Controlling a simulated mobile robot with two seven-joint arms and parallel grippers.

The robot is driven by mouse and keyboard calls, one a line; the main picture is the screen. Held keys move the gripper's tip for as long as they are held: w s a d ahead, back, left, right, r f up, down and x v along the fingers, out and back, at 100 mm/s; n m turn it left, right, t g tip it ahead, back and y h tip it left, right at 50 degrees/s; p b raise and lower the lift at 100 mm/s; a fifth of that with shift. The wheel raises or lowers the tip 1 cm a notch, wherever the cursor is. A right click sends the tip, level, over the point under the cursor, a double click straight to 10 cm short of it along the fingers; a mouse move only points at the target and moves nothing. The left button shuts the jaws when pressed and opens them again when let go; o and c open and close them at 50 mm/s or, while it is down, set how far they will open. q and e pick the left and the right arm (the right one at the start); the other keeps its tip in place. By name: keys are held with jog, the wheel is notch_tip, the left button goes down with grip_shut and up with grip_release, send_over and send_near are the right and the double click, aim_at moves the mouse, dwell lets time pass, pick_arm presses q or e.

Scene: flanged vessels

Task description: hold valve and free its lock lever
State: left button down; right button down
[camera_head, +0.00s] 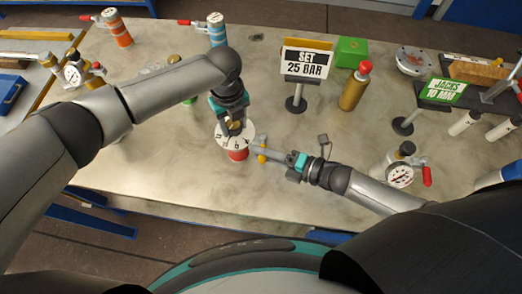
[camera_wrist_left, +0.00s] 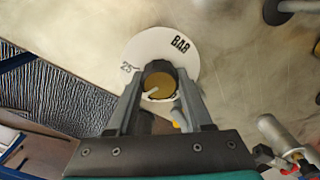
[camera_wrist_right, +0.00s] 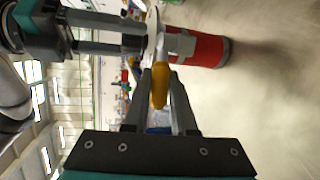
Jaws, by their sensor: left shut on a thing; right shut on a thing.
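The valve has a red body (camera_head: 239,156), a white dial (camera_head: 224,140) and a brass knob on top; it stands upright on the bench. My left gripper (camera_head: 234,121) comes from above and is shut on the brass knob (camera_wrist_left: 161,82). In the left wrist view the dial (camera_wrist_left: 131,56) shows "25" and "BAR". My right gripper (camera_head: 266,153) is at the valve's right side, shut on the yellow lock lever (camera_wrist_right: 159,88). In the right wrist view the red body (camera_wrist_right: 207,51) is just beyond the lever, and my left gripper's fingers reach the knob above the dial.
A "SET 25 BAR" sign (camera_head: 306,63) stands behind the valve. A gold cylinder with a red top (camera_head: 352,90) and a green box (camera_head: 351,51) are at its right. Bench in front of the valve is clear.

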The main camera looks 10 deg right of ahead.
jog(key=shift+d+f+n+g+y, duration=0.1)
jog(key=shift+d+n+g+y, duration=0.4)
jog(key=shift+n+g, duration=0.8)
jog(key=shift+d+n+g+y, duration=0.45)
jog(key=shift+n+g, duration=0.5)
jog(key=shift+g, duration=0.55)
jog(key=shift+d+f+n+g+y, duration=0.1)
jog(key=shift+d+n+g+y, duration=0.35)
jog(key=shift+n+g, duration=0.85)
jog(key=shift+r+g, duration=0.1)
jog(key=shift+g, duration=0.4)
jog(key=c, duration=0.7)
grip_release()
jog(key=shift+w, duration=0.1)
jog(key=shift+r, duration=0.1)
jog(key=shift+d, duration=0.1)
jog(key=shift+v, duration=3.65)
jog(key=shift+c, duration=0.3)
